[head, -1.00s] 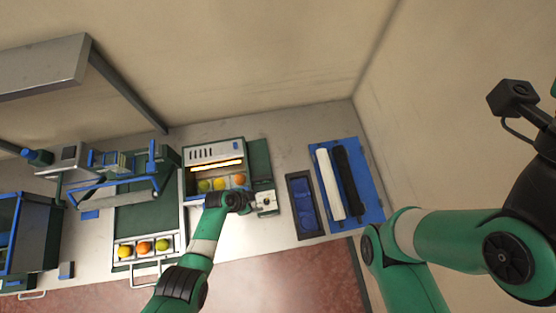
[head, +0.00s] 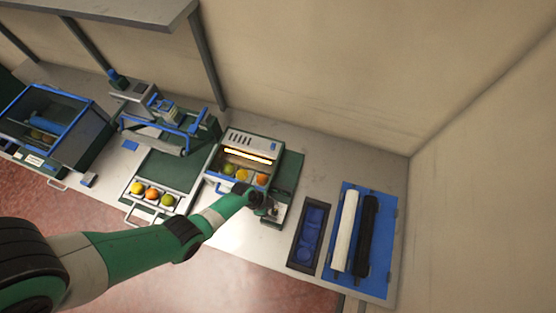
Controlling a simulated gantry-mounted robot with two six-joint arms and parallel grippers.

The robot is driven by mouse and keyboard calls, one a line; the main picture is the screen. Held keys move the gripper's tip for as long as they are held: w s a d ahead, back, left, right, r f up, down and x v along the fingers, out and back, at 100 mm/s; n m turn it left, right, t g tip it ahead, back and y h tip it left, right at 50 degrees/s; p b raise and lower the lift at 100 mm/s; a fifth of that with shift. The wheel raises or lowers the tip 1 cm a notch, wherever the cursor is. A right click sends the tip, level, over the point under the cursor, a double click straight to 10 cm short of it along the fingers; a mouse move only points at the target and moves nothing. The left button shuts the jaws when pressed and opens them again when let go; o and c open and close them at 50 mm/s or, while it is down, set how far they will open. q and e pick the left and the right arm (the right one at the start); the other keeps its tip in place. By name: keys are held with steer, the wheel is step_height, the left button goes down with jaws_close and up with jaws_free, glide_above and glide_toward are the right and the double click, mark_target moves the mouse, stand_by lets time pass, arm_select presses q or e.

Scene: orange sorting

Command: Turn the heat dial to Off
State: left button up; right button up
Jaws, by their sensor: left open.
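The heater (head: 238,139) is a pale box with a glowing orange bar, in the middle of the bench in the head view. Fruits in orange, yellow and green (head: 242,174) sit in it below the bar. A small control box (head: 273,214) stands at its front right; the dial on it is too small and too covered to make out. My left gripper (head: 267,204) is at this control box, reaching over it from the left. The jaws are small and dark, open, and partly hidden by the wrist. Whether they touch the dial cannot be told. My right gripper is not in view.
A blue tray (head: 311,229) in a dark frame and a blue board (head: 381,273) with a white and a black roller lie to the right. A tray of fruits (head: 152,194) and a blue-edged bin (head: 60,127) are to the left. An overhead shelf (head: 110,12) spans the top left.

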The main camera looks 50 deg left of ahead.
arm_select(q)
steer(key=shift+c, duration=0.3)
jaws_close()
